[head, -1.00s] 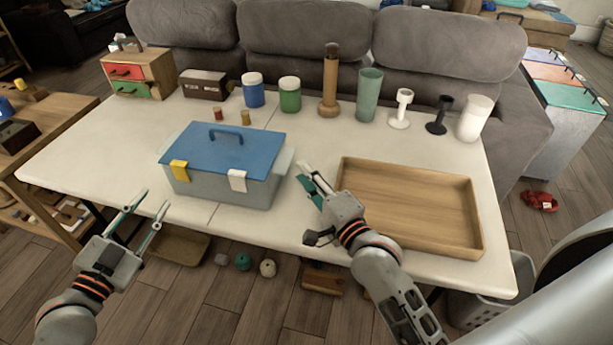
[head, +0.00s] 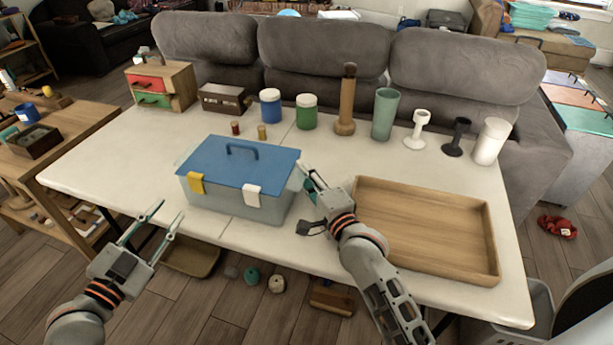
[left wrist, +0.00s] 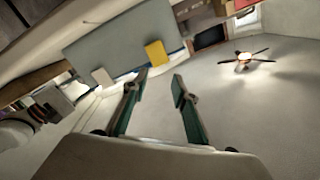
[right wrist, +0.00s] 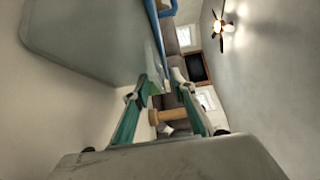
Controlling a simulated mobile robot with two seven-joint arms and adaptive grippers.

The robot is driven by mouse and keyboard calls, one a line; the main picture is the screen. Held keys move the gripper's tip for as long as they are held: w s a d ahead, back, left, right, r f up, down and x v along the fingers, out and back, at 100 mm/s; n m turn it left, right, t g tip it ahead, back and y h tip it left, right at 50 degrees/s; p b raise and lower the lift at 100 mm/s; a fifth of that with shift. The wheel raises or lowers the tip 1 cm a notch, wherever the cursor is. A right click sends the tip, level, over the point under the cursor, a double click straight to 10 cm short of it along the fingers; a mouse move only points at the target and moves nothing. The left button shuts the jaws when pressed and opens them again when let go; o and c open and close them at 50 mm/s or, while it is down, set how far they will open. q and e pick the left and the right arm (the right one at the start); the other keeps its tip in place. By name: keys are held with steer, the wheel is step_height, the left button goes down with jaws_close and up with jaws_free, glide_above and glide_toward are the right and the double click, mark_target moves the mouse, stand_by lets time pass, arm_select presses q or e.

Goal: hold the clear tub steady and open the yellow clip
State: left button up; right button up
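The clear tub (head: 226,206) with its blue lid (head: 240,165) stands on the table's left half. The yellow clip (head: 196,183) lies over the lid's front edge at the left; it also shows beyond my fingers in the left wrist view (left wrist: 155,53). My left gripper (head: 170,212) is open and empty, in front of and below the tub's front left, apart from the clip. My right gripper (head: 308,172) is open at the tub's right side; in the right wrist view (right wrist: 160,82) one finger is close to the tub. I cannot tell if it touches.
A white clip (head: 252,195) sits on the same front edge. A wooden tray (head: 425,225) lies right of my right arm. Jars, a brown bottle, a green tumbler and cups line the table's back. Two small spools (head: 262,132) stand behind the tub. The table's front left is clear.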

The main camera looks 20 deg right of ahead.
jaws_close()
arm_select(q)
jaws_close()
steer(key=n+g+y, duration=0.2)
steer(key=n+g, duration=0.1)
steer(key=g, duration=0.1)
glide_toward(189, 193)
steer(key=x, duration=0.4)
steer(key=shift+w+d+f, duration=0.15)
steer(key=shift+w+d, duration=0.1)
steer(key=w+a+n+y, duration=0.1)
steer(key=w+a+y, duration=0.1)
steer(key=w+a+n+y, duration=0.1)
steer(key=w+a, duration=0.1)
steer(key=w, duration=0.1)
steer(key=shift+w+a+n+g+y, duration=0.2)
steer(key=shift+n+g+y, duration=0.1)
steer(key=shift+g+y, duration=0.1)
steer(key=w+a+r+n+g+y, duration=0.1)
steer(key=w+r+n+g+y, duration=0.15)
steer(key=w+r+n, duration=0.2)
steer(key=s+d+r+m+g, duration=0.3)
steer(key=s+d+r, duration=0.3)
steer(key=d+r, duration=0.6)
steer(key=shift+d+r+g, duration=0.2)
steer(key=shift+d+g, duration=0.25)
steer(key=shift+g, duration=0.3)
steer(key=shift+s+h, duration=0.1)
steer(key=shift+h, duration=0.15)
